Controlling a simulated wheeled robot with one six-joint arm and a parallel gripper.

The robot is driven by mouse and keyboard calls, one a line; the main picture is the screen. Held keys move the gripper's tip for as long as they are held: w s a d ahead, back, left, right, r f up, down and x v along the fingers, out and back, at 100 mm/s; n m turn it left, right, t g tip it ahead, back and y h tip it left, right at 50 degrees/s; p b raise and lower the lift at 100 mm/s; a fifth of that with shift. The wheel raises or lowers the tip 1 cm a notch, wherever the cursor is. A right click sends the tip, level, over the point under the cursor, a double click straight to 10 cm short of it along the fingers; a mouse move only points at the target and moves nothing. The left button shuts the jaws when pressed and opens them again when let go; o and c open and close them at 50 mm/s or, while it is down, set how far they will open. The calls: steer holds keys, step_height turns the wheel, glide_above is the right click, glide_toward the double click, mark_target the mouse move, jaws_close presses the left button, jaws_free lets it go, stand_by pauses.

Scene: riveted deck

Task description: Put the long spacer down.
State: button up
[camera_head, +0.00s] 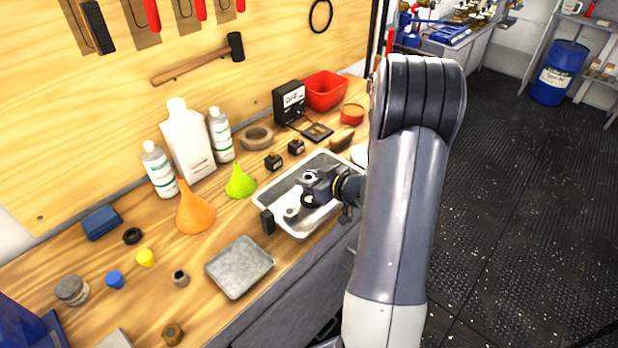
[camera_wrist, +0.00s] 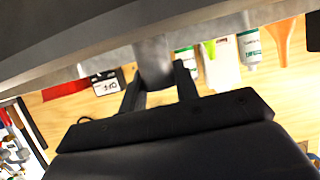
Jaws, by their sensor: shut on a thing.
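My gripper (camera_head: 307,198) is low over the metal tray on the bench, its arm reaching in from the right. In the wrist view its two dark fingers (camera_wrist: 160,88) are shut on a grey cylindrical piece, the long spacer (camera_wrist: 153,62). The spacer's far end meets the grey tray surface in that picture; I cannot tell if it touches. The metal tray (camera_head: 318,160) has a pale rim and holds small light pieces near the gripper. My gripper and arm hide part of the tray.
A smaller grey tray (camera_head: 240,267) lies to the left. An orange funnel (camera_head: 195,210), a green funnel (camera_head: 240,182) and white bottles (camera_head: 188,140) stand behind. Two small black blocks (camera_head: 274,162) sit near the tray's back edge.

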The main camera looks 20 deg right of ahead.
steer(key=shift+f, duration=0.4)
steer(key=o, duration=1.1)
steer(key=shift+r, duration=0.2)
steer(key=v, duration=1.2)
steer(key=shift+r, duration=0.35)
